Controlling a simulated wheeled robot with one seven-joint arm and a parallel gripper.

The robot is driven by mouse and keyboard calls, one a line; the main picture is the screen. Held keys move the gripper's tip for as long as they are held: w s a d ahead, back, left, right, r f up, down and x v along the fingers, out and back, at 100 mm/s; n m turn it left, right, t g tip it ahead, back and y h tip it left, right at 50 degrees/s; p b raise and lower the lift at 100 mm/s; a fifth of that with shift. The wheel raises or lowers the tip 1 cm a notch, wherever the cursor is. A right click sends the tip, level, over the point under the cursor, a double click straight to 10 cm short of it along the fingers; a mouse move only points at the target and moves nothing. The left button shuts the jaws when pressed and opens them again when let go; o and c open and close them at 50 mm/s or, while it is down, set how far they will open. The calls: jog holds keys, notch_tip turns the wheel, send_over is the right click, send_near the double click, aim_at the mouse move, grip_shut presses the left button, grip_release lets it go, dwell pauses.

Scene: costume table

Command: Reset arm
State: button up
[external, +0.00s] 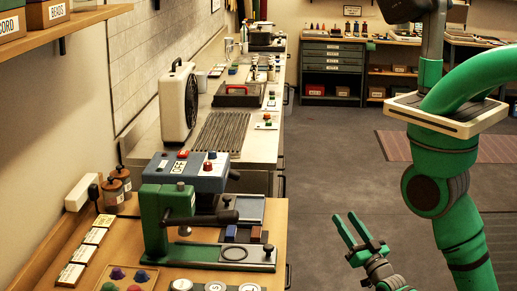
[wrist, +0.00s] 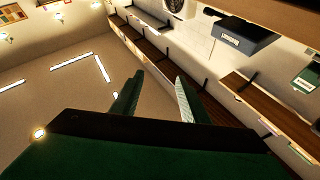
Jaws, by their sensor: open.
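My gripper (external: 357,236) is green and stands over the open floor, right of the bench, in the external view. Its two fingers are apart with nothing between them. In the wrist view the two fingers (wrist: 158,97) also show spread and empty. That view looks up across the room, tilted, toward a ceiling and shelves. My green arm (external: 458,215) rises at the right of the external view. The gripper touches nothing that I can see.
A wooden bench (external: 150,232) at the left holds a green press (external: 157,222) and a blue control box (external: 190,171). A metal counter with a white fan (external: 178,105) runs behind it. Grey floor (external: 330,160) is clear; a drawer cabinet (external: 331,58) stands at the back.

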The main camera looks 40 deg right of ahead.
jog(key=s+a+f+n+g+y, duration=0.2)
jog(key=s+a+f+g, duration=0.1)
jog(key=s+a, duration=0.5)
jog(key=s+a+f+n+g+y, duration=0.2)
jog(key=s+a+g+y, duration=0.1)
jog(key=s+a, duration=0.6)
jog(key=shift+s+f+n+g, duration=0.4)
jog(key=shift+s+g, duration=0.1)
jog(key=shift+s, duration=0.1)
